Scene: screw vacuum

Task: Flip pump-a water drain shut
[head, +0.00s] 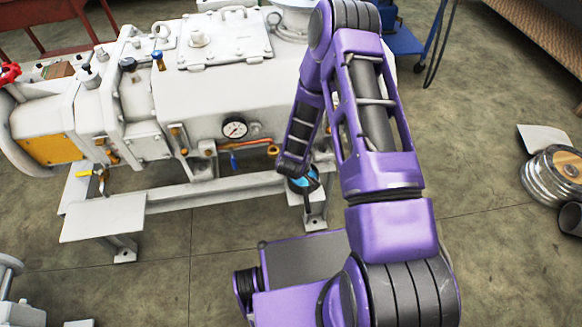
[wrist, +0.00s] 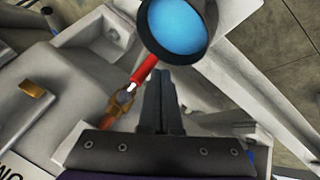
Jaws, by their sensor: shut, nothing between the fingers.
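A small brass valve (wrist: 121,101) with a red lever (wrist: 143,71) shows in the wrist view, on the pale casing of the machine. No label shows which valve is the water drain. My gripper (wrist: 161,80) is shut and empty. In the wrist view its fingertips appear just right of the red lever; I cannot tell whether they touch it. In the head view my arm largely hides the hand.
A dark-rimmed blue disc (wrist: 181,27) is close beyond my fingertips. The white pump (head: 205,95) carries a gauge (head: 235,128), a blue lever (head: 234,162) and a yellow lever (head: 83,173). A frame rail (head: 180,197) runs below.

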